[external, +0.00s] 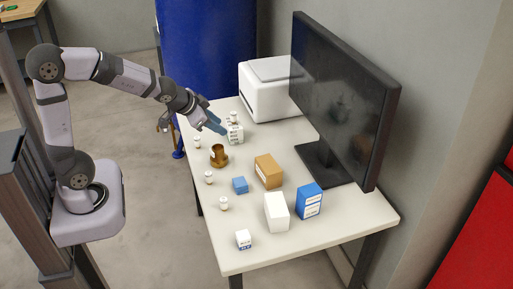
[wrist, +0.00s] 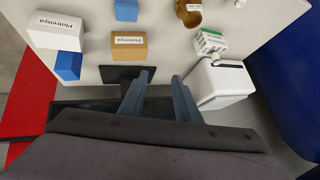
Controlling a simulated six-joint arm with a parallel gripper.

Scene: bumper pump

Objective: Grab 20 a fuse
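Several small white cylinders with darker ends, which look like fuses, stand on the table: one near the left edge (external: 197,142), one below it (external: 209,177), one further toward the front (external: 223,203), and one by the printed white box (external: 233,117). Their ratings are too small to read, so I cannot tell which is 20 A. My gripper (external: 214,122) has blue fingers and is above the table's far left part, near the printed white box (external: 236,134). In the wrist view my gripper (wrist: 160,85) is open, with nothing between its fingers.
A monitor (external: 340,105) and white machine (external: 268,100) stand behind.

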